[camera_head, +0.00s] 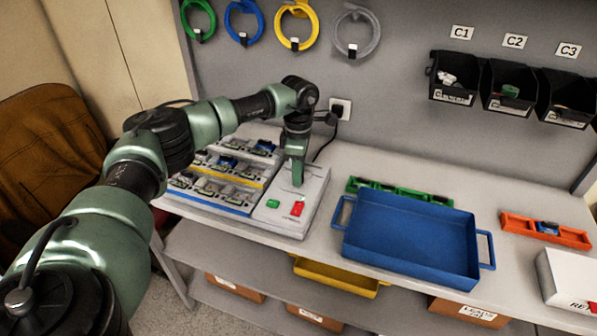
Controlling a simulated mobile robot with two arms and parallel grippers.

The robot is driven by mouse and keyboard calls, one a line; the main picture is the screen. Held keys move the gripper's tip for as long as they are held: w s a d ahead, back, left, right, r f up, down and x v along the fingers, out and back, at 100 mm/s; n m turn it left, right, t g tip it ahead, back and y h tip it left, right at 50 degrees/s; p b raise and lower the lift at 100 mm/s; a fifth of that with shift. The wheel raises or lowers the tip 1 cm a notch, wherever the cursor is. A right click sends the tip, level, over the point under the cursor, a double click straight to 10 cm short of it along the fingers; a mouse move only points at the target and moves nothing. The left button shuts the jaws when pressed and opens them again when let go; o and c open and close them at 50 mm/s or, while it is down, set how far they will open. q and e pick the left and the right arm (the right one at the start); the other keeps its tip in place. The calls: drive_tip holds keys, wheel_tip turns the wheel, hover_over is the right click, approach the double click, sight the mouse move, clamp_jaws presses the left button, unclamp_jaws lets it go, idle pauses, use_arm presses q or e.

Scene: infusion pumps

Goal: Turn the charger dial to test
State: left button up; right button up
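The charger (264,222) is a light grey box on the bench, left of the blue tray. A green button (273,203) and a red switch (297,208) show on its top near the front. My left gripper (298,181) points down over the upper middle of the charger's top. Its fingers look close together, but I cannot tell whether they are shut or hold anything. The dial is not visible; the gripper covers that part of the panel. My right gripper is not in view.
A rack of small devices (203,205) stands directly left of the charger. A blue tray (410,235) with handles is at its right, with a green rack (440,199) behind it. Labelled black bins (455,97) hang on the wall. A socket (340,108) is behind.

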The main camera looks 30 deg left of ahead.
use_arm(q)
clamp_jaws()
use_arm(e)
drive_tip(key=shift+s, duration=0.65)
use_arm(q)
drive_tip(key=n, duration=0.3)
drive_tip(key=shift+n, duration=0.4)
drive_tip(key=n, duration=0.4)
drive_tip(key=shift+w+r+n, duration=0.1)
drive_tip(key=shift+n, duration=0.3)
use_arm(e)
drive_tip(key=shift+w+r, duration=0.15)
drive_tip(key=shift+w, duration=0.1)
use_arm(q)
drive_tip(key=shift+n, duration=0.3)
drive_tip(key=o, duration=0.8)
unclamp_jaws()
